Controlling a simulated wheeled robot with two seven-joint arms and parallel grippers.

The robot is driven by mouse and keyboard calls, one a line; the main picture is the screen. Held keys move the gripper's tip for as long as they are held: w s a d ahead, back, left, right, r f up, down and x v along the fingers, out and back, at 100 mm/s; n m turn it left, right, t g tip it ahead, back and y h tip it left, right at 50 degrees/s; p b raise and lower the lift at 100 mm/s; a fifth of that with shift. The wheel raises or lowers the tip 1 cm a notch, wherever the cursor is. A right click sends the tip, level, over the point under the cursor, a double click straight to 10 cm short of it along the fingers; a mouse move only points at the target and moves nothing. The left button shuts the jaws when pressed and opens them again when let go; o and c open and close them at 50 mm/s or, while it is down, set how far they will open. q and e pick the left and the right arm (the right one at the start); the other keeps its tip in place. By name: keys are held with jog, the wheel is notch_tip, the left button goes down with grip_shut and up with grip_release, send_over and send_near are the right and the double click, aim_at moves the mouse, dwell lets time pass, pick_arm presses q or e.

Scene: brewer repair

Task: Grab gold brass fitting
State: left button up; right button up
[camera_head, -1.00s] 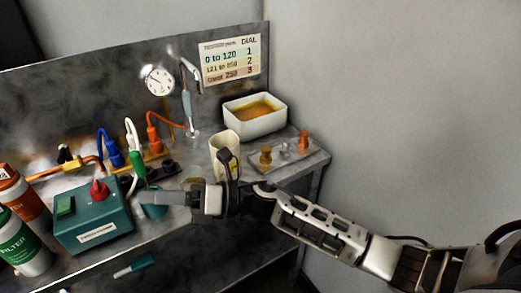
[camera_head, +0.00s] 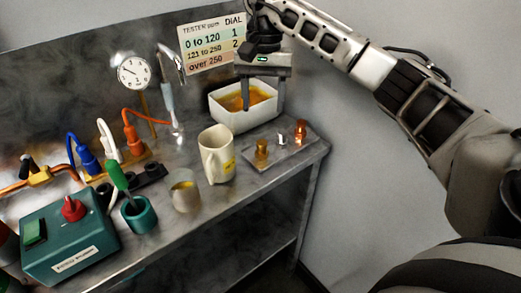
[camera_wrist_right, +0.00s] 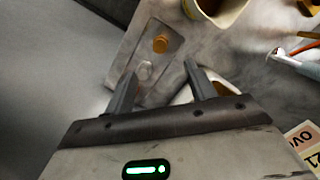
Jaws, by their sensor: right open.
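The gold brass fitting (camera_head: 262,149) stands on a small metal tray (camera_head: 256,164) at the right end of the bench. A small silver piece (camera_head: 282,140) and a copper-coloured fitting (camera_head: 300,131) share that tray. My right gripper (camera_head: 263,104) is open and empty, fingers down, above and behind the tray, in front of the white bin. In the right wrist view, the gold fitting (camera_wrist_right: 160,44) shows beyond the gap between the open fingers (camera_wrist_right: 160,69), and the silver piece (camera_wrist_right: 145,70) shows in the gap. My left gripper is not in view.
A white bin (camera_head: 235,119) with amber contents stands behind the tray. A cream mug (camera_head: 217,160) stands left of the tray, with a small cup (camera_head: 185,197) and teal holder (camera_head: 139,217) further left. A wall borders the bench's right side.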

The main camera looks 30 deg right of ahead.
aim_at(262, 142)
jog(key=f, duration=0.6)
jog(key=shift+s+a+p, duration=0.35)
jog(key=shift+s+a+f+p, duration=0.15)
jog(key=shift+f+p, duration=0.1)
jog(key=shift+f, duration=0.6)
jog(key=shift+s+a+f+p, duration=0.1)
jog(key=shift+f+p, duration=0.1)
jog(key=shift+f, duration=0.7)
jog(key=shift+s+a+f+p, duration=0.15)
jog(key=shift+f+p, duration=0.1)
jog(key=shift+f, duration=0.6)
jog(key=shift+d, duration=0.1)
jog(key=c, duration=1.1)
